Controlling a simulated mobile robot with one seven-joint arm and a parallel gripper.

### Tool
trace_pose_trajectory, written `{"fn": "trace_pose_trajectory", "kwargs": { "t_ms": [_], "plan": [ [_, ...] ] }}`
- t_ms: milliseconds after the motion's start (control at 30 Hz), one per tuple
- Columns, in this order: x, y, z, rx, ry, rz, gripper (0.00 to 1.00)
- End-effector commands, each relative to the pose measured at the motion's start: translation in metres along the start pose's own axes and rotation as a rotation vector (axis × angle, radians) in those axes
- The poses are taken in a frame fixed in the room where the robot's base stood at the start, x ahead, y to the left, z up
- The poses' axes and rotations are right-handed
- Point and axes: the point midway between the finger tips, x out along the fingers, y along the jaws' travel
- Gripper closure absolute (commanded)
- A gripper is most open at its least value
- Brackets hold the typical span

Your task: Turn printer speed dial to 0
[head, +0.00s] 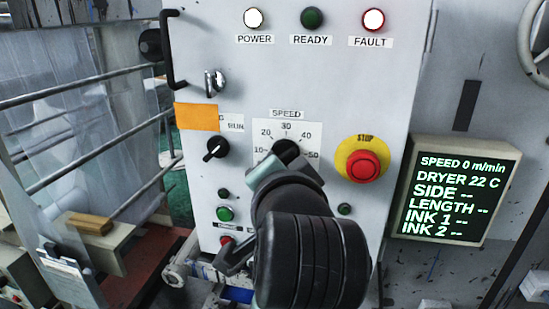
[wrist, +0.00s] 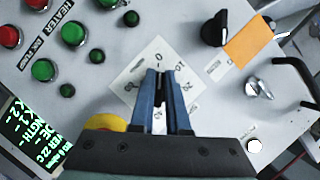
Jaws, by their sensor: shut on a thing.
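The speed dial (head: 287,147) is a dark round knob on the grey control panel, under the label SPEED. Its white scale plate (head: 287,129) shows 10, 20, 30, 40 and 50 in the head view. In the wrist view the plate (wrist: 131,84) is turned like a diamond, with a 0 near its upper corner. My gripper (head: 284,164) is at the dial from below and shut on the knob. In the wrist view my fingers (wrist: 160,76) stand over the plate's middle with the knob between them. The fingers hide most of the knob, so I cannot tell where its pointer stands.
A red stop button (head: 362,166) on a yellow disc is close to the right. A black selector knob (head: 215,147) and an orange tag (head: 197,117) are to the left. Green buttons (head: 225,213) sit lower left. The screen (head: 456,192) reads SPEED 0 m/min.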

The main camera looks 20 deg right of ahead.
Motion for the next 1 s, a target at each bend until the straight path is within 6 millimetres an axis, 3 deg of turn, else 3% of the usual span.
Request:
{"fn": "trace_pose_trajectory", "kwargs": {
  "t_ms": [767, 800, 933, 1000],
  "plan": [
    [0.0000, 0.0010, -0.0007, -0.089, 0.002, 0.037, 1.00],
    [-0.0001, 0.0010, -0.0007, -0.089, 0.002, 0.037, 0.79],
    [-0.0001, 0.0010, -0.0006, -0.088, 0.002, 0.037, 0.56],
    [-0.0001, 0.0009, -0.0005, -0.088, 0.002, 0.036, 0.56]
  ]
}}
